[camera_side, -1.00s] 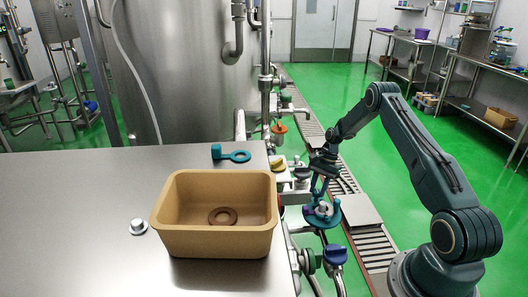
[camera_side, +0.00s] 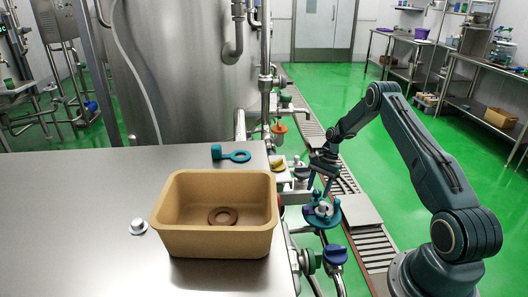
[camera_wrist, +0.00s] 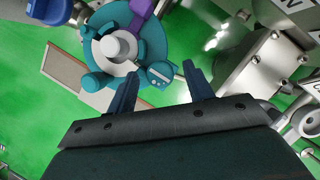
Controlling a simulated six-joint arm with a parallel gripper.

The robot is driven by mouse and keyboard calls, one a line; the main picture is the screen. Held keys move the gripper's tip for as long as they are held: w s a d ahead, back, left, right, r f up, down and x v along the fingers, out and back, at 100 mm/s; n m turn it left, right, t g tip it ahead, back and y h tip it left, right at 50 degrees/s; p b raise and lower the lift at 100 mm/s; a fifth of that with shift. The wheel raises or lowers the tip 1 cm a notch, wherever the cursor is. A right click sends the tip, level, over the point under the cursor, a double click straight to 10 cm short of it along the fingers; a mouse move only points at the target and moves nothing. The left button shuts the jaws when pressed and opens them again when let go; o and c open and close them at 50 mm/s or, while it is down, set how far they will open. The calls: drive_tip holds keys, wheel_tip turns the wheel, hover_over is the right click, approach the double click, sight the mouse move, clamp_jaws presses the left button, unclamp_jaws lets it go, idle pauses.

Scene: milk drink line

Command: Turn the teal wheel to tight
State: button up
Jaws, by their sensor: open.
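The teal wheel (camera_side: 326,222) is mounted on the pipework beside the steel table, with a pale hub at its middle. In the wrist view the wheel (camera_wrist: 153,38) fills the top left, with rounded teal knobs, a purple piece (camera_wrist: 141,8) at its rim and a small marked plate on its lower right edge. My gripper (camera_side: 320,190) is just above the wheel in the side view. Contact with the wheel cannot be told.
A tan bin (camera_side: 215,245) holding a brown ring (camera_side: 223,216) stands on the steel table (camera_side: 70,230). A teal ring tool (camera_side: 236,156) lies behind it. A blue knob (camera_side: 335,255) and pipes crowd below the wheel.

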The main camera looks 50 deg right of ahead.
drive_tip(key=v, duration=1.3)
drive_tip(key=shift+d+r, duration=0.2)
drive_tip(key=shift+r, duration=0.05)
drive_tip(key=s+a+r+n+t+h, duration=0.25)
drive_tip(key=a+r+n, duration=0.55)
drive_tip(key=a+r, duration=1.55)
drive_tip(key=s+a+r+n+t+h, duration=0.1)
drive_tip(key=s+a+r+n, duration=0.4)
drive_tip(key=s+a, duration=0.45)
drive_tip(key=s+a+f+n+t, duration=0.2)
drive_tip(key=s+n, duration=0.3)
drive_tip(key=s, duration=0.7)
drive_tip(key=shift+a+f+h, duration=0.4)
drive_tip(key=shift+a+h, duration=0.05)
drive_tip(key=shift+s, duration=0.1)
